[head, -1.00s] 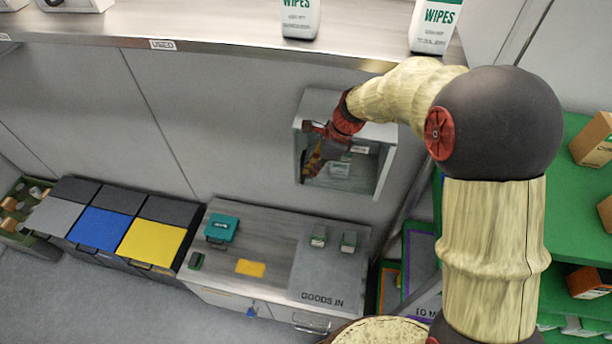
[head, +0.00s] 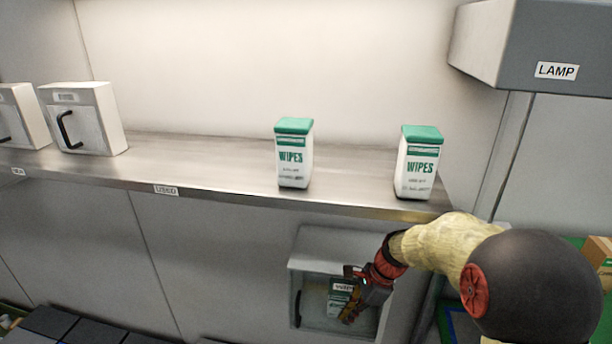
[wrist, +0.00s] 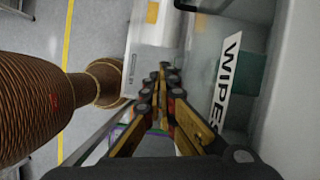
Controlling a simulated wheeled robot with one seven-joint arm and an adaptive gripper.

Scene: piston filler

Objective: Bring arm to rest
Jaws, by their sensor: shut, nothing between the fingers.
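Inside the box, partly hidden by my gripper, is a container with a green part and a white label (head: 338,300). In the wrist view a white WIPES label (wrist: 226,85) shows close to the right of the fingers. I cannot tell whether the fingers touch anything.
A steel shelf (head: 230,188) runs above the box. Two white wipes tubs with green lids stand on it, one at the middle (head: 294,160) and one at the right (head: 418,170). White handled boxes (head: 88,118) stand at the left. A lamp housing (head: 530,45) is at upper right.

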